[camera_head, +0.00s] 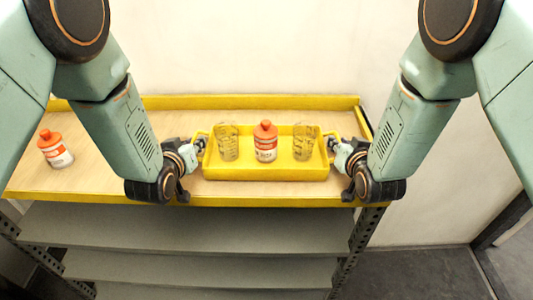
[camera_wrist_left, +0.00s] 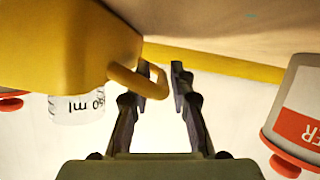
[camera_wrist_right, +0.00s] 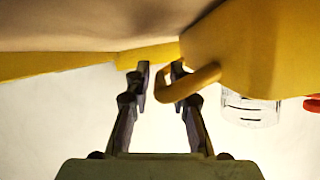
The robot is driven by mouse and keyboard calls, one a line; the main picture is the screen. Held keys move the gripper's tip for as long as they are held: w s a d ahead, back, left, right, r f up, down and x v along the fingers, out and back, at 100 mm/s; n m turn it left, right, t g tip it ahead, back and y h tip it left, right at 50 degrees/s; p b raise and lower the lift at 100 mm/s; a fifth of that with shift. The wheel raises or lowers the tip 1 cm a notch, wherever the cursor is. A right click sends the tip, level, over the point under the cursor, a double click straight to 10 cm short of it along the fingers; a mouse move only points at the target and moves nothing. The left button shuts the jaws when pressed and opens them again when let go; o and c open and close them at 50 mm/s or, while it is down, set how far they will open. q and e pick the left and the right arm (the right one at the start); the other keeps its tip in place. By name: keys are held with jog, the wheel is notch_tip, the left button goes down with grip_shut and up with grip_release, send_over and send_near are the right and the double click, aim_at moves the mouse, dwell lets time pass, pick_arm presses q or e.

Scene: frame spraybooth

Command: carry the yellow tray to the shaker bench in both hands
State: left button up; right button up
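The yellow tray (camera_head: 265,174) rests on the wooden bench top, near its right end. It holds two clear beakers, one at left (camera_head: 228,148) and one at right (camera_head: 303,148), with an orange-capped bottle (camera_head: 265,142) between them. All three stand upright. My left gripper (camera_head: 201,144) is at the tray's left end; in the left wrist view its fingers (camera_wrist_left: 163,70) are apart, with the tray handle (camera_wrist_left: 130,80) reaching between them. My right gripper (camera_head: 332,144) is at the right end; its fingers (camera_wrist_right: 160,70) are also apart, with the other handle (camera_wrist_right: 195,82) reaching between them.
A second orange-capped bottle (camera_head: 56,150) stands at the bench's left end, clear of my left arm. The bench has a raised yellow rim (camera_head: 200,102). Grey shelves (camera_head: 190,228) lie below it. Bare floor (camera_head: 425,275) shows at lower right.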

pick_arm(q)
jog(key=shift+w+a+f, duration=0.1)
jog(key=shift+w+f, duration=0.1)
jog(key=shift+w, duration=0.1)
pick_arm(e)
jog(key=shift+w+a+f, duration=0.1)
jog(key=shift+w+f, duration=0.1)
jog(key=shift+w, duration=0.1)
pick_arm(q)
jog(key=shift+c, duration=0.4)
pick_arm(e)
jog(key=shift+c, duration=0.4)
pick_arm(q)
jog(key=shift+s+r, duration=0.1)
jog(key=shift+s, duration=0.05)
jog(key=c, duration=0.3)
pick_arm(e)
jog(key=shift+s+r, duration=0.1)
jog(key=shift+s, duration=0.05)
jog(key=c, duration=0.3)
pick_arm(q)
grip_shut()
pick_arm(e)
grip_shut()
